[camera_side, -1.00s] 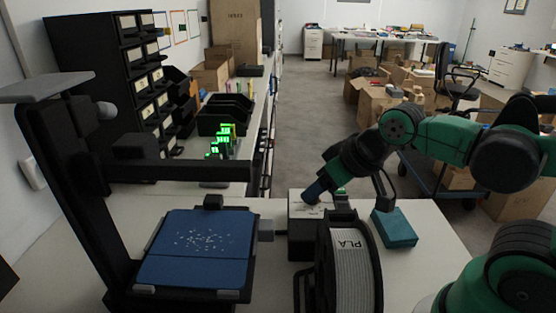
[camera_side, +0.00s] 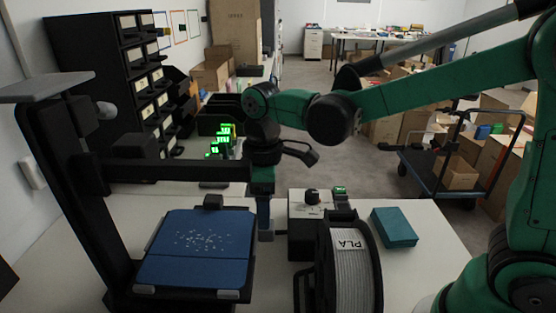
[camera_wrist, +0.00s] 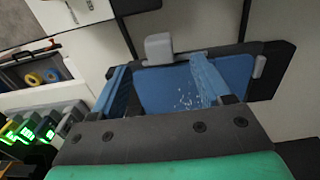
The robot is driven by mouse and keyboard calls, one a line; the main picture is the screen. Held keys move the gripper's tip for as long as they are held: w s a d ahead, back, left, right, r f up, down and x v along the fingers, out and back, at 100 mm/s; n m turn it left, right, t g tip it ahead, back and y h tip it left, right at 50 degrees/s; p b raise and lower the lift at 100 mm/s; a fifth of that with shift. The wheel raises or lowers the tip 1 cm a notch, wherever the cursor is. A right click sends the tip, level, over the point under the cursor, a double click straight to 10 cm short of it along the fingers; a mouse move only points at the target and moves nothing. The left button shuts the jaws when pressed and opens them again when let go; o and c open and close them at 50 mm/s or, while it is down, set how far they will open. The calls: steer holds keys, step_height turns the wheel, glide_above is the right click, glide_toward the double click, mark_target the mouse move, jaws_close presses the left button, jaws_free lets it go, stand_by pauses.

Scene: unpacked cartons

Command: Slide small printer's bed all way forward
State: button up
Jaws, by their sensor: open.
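The small printer (camera_side: 82,200) stands at the left of the bench in the side view. Its blue bed (camera_side: 197,262), with pale specks on it, lies flat; it also shows in the wrist view (camera_wrist: 160,92). A grey tab (camera_side: 266,236) sticks out from the bed's right side and is partly hidden by my fingers. My gripper (camera_side: 264,218) is open and points down at this tab. In the wrist view my two blue fingers (camera_wrist: 160,70) spread over the bed's edge, and the grey tab (camera_wrist: 158,47) shows between their tips. I cannot tell whether they touch it.
The printer's black arm (camera_side: 180,170) crosses above the bed, close to my gripper. A control box with a knob (camera_side: 300,210) and a PLA spool (camera_side: 348,270) stand just right of the bed. A teal box (camera_side: 394,228) lies farther right. Green-lit displays (camera_side: 222,140) stand behind.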

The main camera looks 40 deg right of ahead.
steer(key=shift+f, duration=2.55)
jaws_close()
steer(key=shift+d, duration=0.1)
